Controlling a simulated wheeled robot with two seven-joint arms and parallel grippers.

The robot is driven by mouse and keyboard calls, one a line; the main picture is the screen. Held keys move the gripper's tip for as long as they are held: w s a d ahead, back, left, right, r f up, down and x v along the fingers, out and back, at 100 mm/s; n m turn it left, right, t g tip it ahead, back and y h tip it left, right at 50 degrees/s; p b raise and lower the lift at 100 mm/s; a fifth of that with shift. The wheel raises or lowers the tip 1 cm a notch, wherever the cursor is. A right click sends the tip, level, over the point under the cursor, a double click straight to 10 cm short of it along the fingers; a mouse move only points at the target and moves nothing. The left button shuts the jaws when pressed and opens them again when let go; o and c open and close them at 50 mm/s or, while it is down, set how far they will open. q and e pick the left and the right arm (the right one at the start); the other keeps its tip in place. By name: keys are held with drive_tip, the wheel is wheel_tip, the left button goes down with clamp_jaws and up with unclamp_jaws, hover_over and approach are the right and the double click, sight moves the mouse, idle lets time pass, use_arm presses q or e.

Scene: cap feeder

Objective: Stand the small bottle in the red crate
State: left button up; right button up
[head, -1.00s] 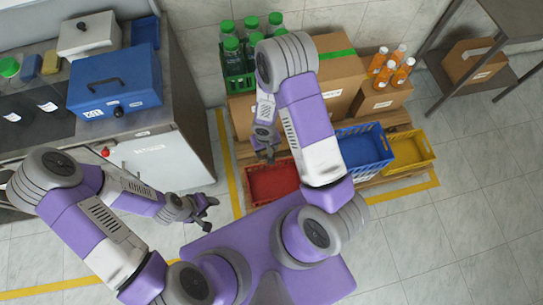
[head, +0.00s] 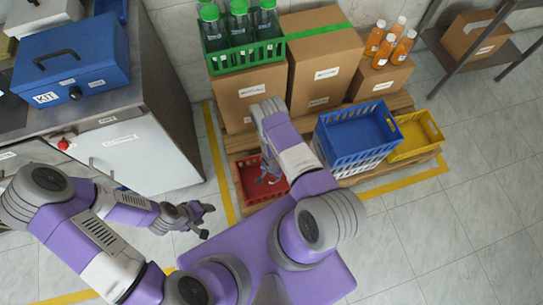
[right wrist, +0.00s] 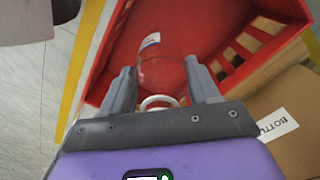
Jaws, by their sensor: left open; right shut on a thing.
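The red crate (head: 245,190) sits on the pallet, left of the blue crate. My right gripper (head: 268,177) reaches down into it. In the right wrist view my right gripper (right wrist: 163,84) is shut on the small bottle (right wrist: 160,72), which is clear with a small blue and white label. A pale ring shows at its near end. The bottle is seen against the red crate's floor (right wrist: 190,30); I cannot tell whether its base touches it. In the head view the arm and gripper largely hide the bottle. My left gripper (head: 207,219) is open and empty over the floor.
A blue crate (head: 357,140) and a yellow crate (head: 418,136) stand to the right of the red crate. Cartons (head: 250,95) stand behind, one carrying a green crate (head: 245,58) of green-capped bottles. Orange bottles (head: 385,45) stand at the back right. A counter (head: 140,120) is at left.

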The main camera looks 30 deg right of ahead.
wheel_tip(320, 180, down, 7)
drive_tip(key=b, duration=0.3)
drive_tip(key=shift+r, duration=0.1)
drive_tip(key=shift+f, duration=0.2)
drive_tip(key=o, duration=1.1)
drive_tip(key=shift+r, duration=0.15)
